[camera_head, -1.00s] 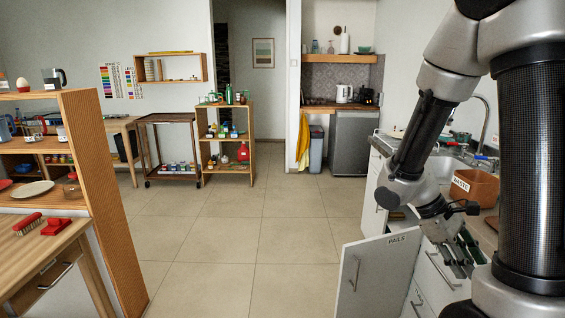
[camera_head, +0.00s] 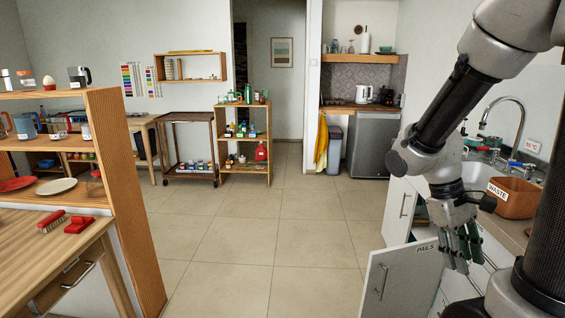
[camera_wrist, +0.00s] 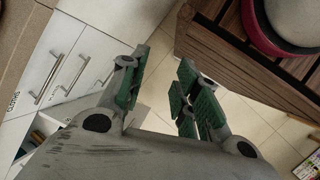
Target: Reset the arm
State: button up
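My gripper (camera_head: 462,252) hangs at the right in the head view, fingers pointing down, beside the open cabinet door marked PAILS (camera_head: 400,280). The wrist view shows its two green-padded fingers (camera_wrist: 160,78) spread apart with nothing between them. Floor tiles and part of a white cabinet show through the gap. My arm is bent, with the forearm sloping down to the left from the upper right. No held object is seen.
The counter holds a terracotta WASTE bin (camera_head: 512,197) by the sink tap (camera_head: 505,115). The wrist view shows drawer handles (camera_wrist: 75,75) and a slatted wooden piece (camera_wrist: 225,50). A wooden shelf unit (camera_head: 130,190) stands left. The middle floor (camera_head: 235,235) is clear.

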jog(key=s+a+r+m+t+y, duration=0.1)
jog(key=a+r+t, duration=0.1)
jog(key=r+t, duration=0.2)
jog(key=s+a+r+m+t+y, duration=0.1)
jog(key=a+r+t+y, duration=0.1)
jog(key=r, duration=0.7)
jog(key=shift+s+a+m+t, duration=0.35)
jog(key=shift+a+t, duration=0.45)
jog(key=shift+t, duration=0.2)
